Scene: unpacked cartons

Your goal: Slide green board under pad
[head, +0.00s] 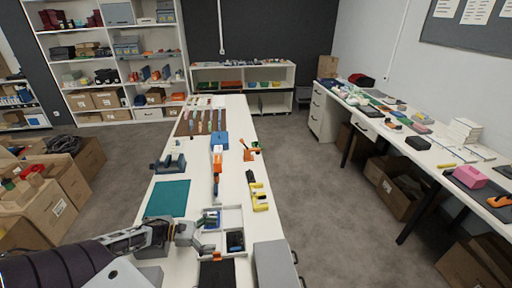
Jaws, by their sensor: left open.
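A flat teal-green board (168,198) lies on the left side of the long white table, left of a light tray. A dark flat pad (217,275) lies at the table's near end, partly cut off by the lower edge; I cannot tell for sure that it is the pad meant. My left gripper (207,240) is open over the near part of the table, below and right of the green board and above the dark pad, beside the tray. It is apart from the board. My right gripper is not in view.
The light tray (241,215) holds small dark and blue items. A blue-grey vise (168,164), an orange-and-blue tool (217,160) and a yellow tool (258,192) stand farther along the table. A grey box (273,265) is at the near right. Cartons (45,208) stand at left.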

